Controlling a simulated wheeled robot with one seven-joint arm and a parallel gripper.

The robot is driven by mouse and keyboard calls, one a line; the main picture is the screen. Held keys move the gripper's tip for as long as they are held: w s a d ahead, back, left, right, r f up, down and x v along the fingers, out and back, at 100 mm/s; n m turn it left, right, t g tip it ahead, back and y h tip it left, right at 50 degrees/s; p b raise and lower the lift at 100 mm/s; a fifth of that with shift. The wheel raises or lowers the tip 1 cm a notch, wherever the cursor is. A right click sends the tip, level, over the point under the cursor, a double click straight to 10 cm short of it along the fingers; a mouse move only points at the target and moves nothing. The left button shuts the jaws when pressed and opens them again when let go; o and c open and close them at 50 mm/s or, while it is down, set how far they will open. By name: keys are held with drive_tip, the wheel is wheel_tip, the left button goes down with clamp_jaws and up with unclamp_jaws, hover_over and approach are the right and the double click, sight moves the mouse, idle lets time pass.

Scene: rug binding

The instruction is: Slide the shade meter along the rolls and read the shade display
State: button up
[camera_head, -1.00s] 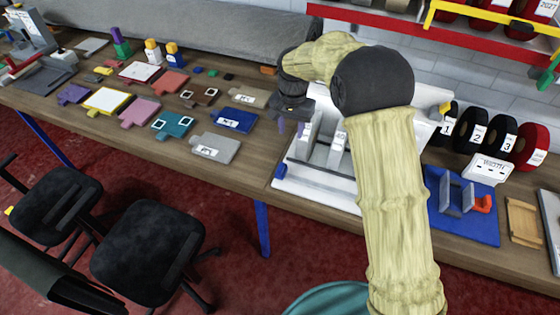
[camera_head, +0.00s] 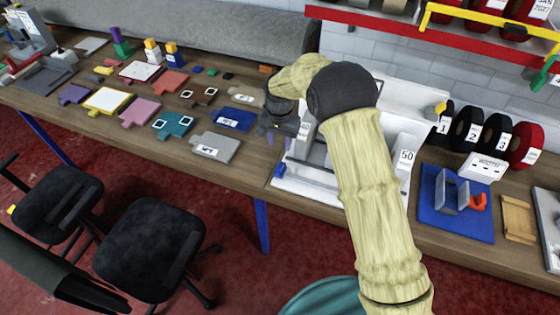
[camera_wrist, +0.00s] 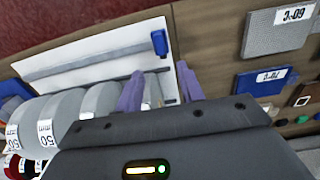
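My gripper (camera_head: 279,138) hangs over the left end of the white rack (camera_head: 318,192). In the wrist view its two purple fingers (camera_wrist: 162,90) are spread apart, with nothing clearly held between them. Grey rolls (camera_wrist: 66,108) stand in a row in the rack, some with "50" labels. A grey rail (camera_wrist: 95,62) runs along the rack's front, with a small blue block (camera_wrist: 159,42) at its end. The block also shows in the head view (camera_head: 281,170). I cannot tell whether this block is the shade meter. No readable shade display shows. My arm hides much of the rack.
Black numbered rolls (camera_head: 466,129) and a red roll (camera_head: 527,145) stand right of the rack. A white box marked "WIDTH" (camera_head: 483,167) stands behind a blue mat (camera_head: 458,220). Coloured sample plates, including a grey one (camera_head: 214,147), lie left on the wooden table. Chairs stand in front.

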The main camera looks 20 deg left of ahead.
sight(280, 165)
drive_tip(key=f+p, duration=0.1)
drive_tip(key=f, duration=0.4)
drive_tip(key=f+p, duration=0.2)
drive_tip(key=f, duration=0.3)
drive_tip(key=shift+w+d+f+p, duration=0.1)
drive_tip(key=shift+d+f+p, duration=0.1)
drive_tip(key=shift+f+p, duration=0.1)
drive_tip(key=shift+a+f, duration=0.15)
drive_tip(key=shift+f, duration=0.25)
drive_tip(key=shift+c, duration=0.2)
clamp_jaws()
